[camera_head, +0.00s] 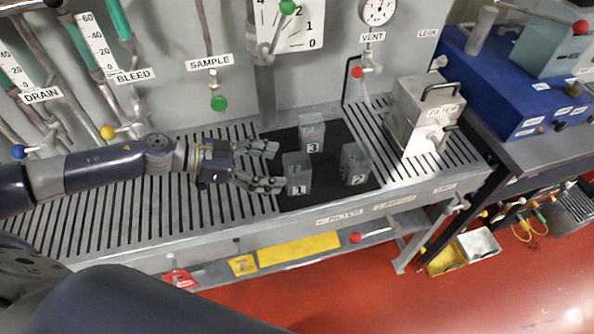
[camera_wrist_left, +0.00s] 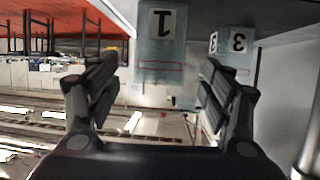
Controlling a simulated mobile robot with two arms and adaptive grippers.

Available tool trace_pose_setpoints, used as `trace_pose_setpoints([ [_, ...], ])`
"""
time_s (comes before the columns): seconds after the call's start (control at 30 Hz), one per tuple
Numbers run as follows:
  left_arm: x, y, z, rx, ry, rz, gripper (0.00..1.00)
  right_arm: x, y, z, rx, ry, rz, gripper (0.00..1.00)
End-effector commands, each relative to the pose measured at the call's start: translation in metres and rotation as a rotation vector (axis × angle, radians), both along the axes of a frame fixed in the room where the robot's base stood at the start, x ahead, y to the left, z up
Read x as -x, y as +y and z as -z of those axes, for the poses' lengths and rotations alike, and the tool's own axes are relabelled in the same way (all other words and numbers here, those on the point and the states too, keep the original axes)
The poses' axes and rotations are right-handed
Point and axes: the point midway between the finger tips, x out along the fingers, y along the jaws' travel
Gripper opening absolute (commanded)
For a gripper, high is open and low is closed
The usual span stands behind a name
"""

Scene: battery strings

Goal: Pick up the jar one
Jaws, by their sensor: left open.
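Jar one (camera_head: 297,172) is a clear square jar with a white label marked 1. It stands upright on the black mat (camera_head: 331,189), at the mat's left side. My left gripper (camera_head: 276,166) is open just left of jar one, pointing at it. In the left wrist view, jar one (camera_wrist_left: 161,45) appears upside down ahead, between and beyond the open fingers (camera_wrist_left: 153,92). I cannot tell whether a finger touches it. Jar three (camera_head: 312,134) stands behind it and also shows in the left wrist view (camera_wrist_left: 234,44). Jar two (camera_head: 354,164) stands to the right. My right gripper is not in view.
The mat lies on a slotted grey bench (camera_head: 130,205). A grey filter box (camera_head: 424,113) stands right of the mat. Behind are panel valves, including a green SAMPLE knob (camera_head: 218,103) and a red VENT knob (camera_head: 357,72). The slotted top left of the jars is clear apart from my arm.

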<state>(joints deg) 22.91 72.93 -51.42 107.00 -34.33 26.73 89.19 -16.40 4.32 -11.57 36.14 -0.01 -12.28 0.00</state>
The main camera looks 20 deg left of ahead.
Motion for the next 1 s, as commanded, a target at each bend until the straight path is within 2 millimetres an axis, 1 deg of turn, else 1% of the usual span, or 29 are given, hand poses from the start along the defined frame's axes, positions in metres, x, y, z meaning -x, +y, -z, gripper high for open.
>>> trace_pose_setpoints([
  [0.03,-0.002,-0.004,-0.002,0.001,0.0,0.0,0.73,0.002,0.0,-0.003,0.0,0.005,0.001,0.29],
  [0.17,-0.004,-0.008,0.0,0.0,0.0,0.001,0.73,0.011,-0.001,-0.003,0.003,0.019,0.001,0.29],
  [0.27,-0.009,-0.016,-0.003,0.001,-0.002,0.003,0.73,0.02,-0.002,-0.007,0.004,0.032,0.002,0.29],
  [0.4,-0.018,-0.032,0.006,0.003,-0.001,0.002,0.73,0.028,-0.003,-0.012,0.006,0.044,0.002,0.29],
  [0.5,-0.024,-0.043,0.012,0.002,0.0,0.001,0.73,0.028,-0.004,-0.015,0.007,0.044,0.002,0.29],
  [0.63,-0.029,-0.052,0.017,0.0,0.0,0.001,0.73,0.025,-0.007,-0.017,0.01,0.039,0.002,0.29],
  [0.8,-0.03,-0.054,0.02,-0.002,0.001,0.0,0.73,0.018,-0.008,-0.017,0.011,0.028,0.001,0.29],
  [0.93,-0.03,-0.054,0.02,-0.001,0.0,0.0,0.73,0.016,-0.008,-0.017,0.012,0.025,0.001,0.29],
  [0.97,-0.03,-0.054,0.02,-0.001,0.0,0.0,0.67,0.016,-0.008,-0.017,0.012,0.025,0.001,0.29],
  [1.0,-0.03,-0.054,0.02,-0.001,0.0,0.0,0.57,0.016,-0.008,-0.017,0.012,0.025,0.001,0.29],
])
